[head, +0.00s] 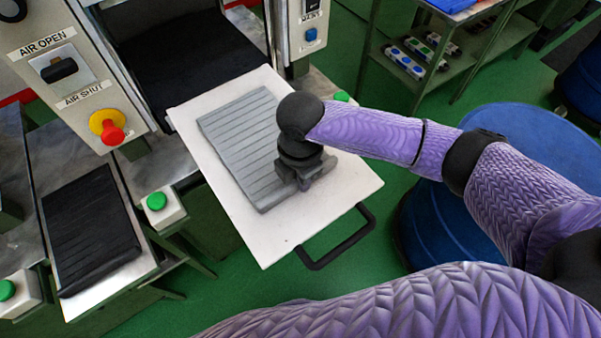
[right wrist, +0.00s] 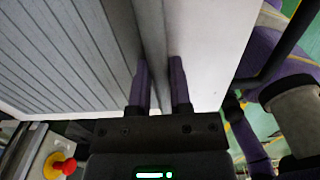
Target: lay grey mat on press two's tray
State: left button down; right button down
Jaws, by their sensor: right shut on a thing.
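The grey mat (head: 235,135), a ribbed rectangular slab, lies on the white pulled-out tray (head: 345,195) of the press. The tray has a black handle at its front. My right gripper (head: 302,182) is over the mat's right edge, near its front corner. In the right wrist view, the fingers of the right gripper (right wrist: 157,72) are on either side of the mat's raised edge, shut on it. The ribbed face of the mat (right wrist: 60,50) spreads to the left there, and the bare white tray (right wrist: 215,50) shows to the right. My left gripper is not in view.
A black mat (head: 92,225) lies on another surface at the left. A press panel with a red knob (head: 112,132) and green buttons (head: 156,201) stand nearby. A blue drum (head: 520,150) is at the right, and a green shelf (head: 430,60) is behind.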

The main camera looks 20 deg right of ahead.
jog(key=shift+f, duration=0.25)
jog(key=c, duration=0.5)
grip_release()
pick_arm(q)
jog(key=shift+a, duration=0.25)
pick_arm(e)
jog(key=shift+o, duration=0.2)
